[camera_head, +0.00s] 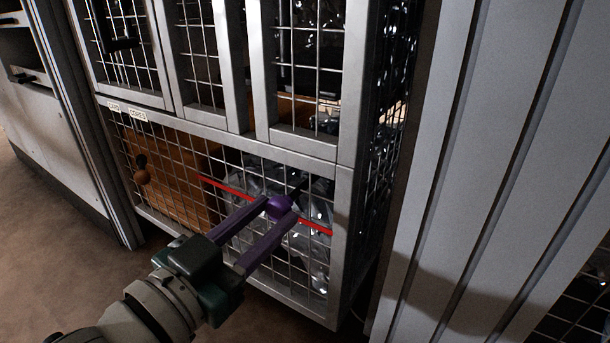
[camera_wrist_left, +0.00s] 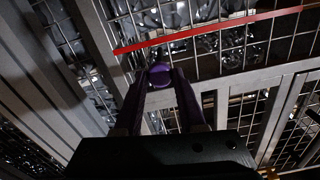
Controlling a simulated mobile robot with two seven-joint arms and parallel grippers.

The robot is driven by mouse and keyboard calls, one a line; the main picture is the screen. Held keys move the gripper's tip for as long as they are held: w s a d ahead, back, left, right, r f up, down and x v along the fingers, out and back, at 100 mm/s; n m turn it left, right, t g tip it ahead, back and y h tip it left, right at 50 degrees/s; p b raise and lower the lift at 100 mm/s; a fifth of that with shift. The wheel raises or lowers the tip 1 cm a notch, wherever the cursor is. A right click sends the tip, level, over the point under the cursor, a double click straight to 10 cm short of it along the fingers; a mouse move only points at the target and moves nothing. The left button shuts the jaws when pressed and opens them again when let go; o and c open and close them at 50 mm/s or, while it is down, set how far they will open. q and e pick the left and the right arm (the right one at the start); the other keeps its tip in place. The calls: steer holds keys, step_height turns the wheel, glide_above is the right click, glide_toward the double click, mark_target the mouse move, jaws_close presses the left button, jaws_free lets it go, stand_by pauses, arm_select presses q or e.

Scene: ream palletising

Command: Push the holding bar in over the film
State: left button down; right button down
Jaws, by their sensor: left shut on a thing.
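My left gripper (camera_head: 280,208), with purple fingers, is shut on a round purple knob (camera_head: 279,207) at the front of the lower mesh cage. A short dark rod (camera_head: 297,187) shows just beyond the knob; it looks like the holding bar, mostly hidden. Crumpled clear film (camera_head: 318,272) lies behind the mesh, around and below the knob. A thin red strip (camera_head: 225,186) slants across the mesh at knob height. In the left wrist view the knob (camera_wrist_left: 160,75) sits between the fingertips, with the red strip (camera_wrist_left: 215,29) beyond it. My right gripper is out of view.
Labels (camera_head: 138,115) sit on the rail above. Grey ribbed panels (camera_head: 490,170) stand close on the right. Brown floor (camera_head: 60,240) is clear at left.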

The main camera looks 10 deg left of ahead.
arm_select(q)
steer(key=shift+w+d, duration=0.15)
steer(key=shift+w, duration=0.25)
steer(key=c, duration=0.9)
jaws_free()
steer(key=o, duration=0.4)
steer(key=shift+s, duration=0.3)
steer(key=shift+w, duration=0.1)
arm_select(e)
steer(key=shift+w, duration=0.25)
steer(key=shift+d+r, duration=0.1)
arm_select(q)
steer(key=shift+s+a+r+p, duration=0.1)
steer(key=shift+s+a+p, duration=0.1)
steer(key=shift+s+p, duration=0.15)
steer(key=p+v, duration=0.4)
steer(key=v, duration=0.5)
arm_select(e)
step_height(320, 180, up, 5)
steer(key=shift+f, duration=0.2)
